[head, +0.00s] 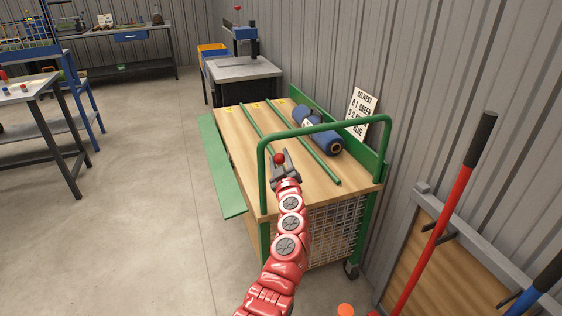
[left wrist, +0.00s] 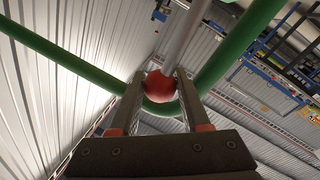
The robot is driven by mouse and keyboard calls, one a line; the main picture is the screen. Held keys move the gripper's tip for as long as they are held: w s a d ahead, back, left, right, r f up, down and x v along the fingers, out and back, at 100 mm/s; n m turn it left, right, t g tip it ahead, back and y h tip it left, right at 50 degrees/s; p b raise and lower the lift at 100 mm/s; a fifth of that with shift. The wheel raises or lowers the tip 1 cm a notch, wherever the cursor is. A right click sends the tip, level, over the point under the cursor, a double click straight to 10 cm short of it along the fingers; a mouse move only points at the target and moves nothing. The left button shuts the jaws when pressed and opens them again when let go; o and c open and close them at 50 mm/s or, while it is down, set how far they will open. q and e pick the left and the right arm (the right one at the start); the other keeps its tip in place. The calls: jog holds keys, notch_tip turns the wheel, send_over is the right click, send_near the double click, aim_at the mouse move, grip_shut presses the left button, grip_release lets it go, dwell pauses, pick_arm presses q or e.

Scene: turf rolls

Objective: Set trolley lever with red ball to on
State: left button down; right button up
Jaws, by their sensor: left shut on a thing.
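The trolley (head: 225,121) has a wooden top, a green frame and a green push handle (head: 326,129). My left gripper (head: 280,159) is at the handle end of the trolley, shut on the lever's red ball (head: 279,160). In the left wrist view the red ball (left wrist: 165,87) sits between the two fingers of the gripper (left wrist: 161,82), and a grey lever rod (left wrist: 186,32) runs from it. The green handle (left wrist: 250,25) passes close behind. In the head view the rod cannot be made out. My right gripper is not in view.
A blue roll (head: 318,130) and green bars (head: 302,143) lie on the trolley top. A delivery sign (head: 361,113) stands behind. A green flap (head: 218,165) runs along its left side. Red-handled (head: 450,205) and blue-handled tools stand at right. Floor at left is clear.

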pick_arm(q)
jog(key=shift+c, duration=1.9)
grip_release()
jog(key=shift+s, duration=0.1)
jog(key=v, duration=1.7)
jog(key=shift+s+b, duration=0.15)
jog(key=shift+b, duration=0.2)
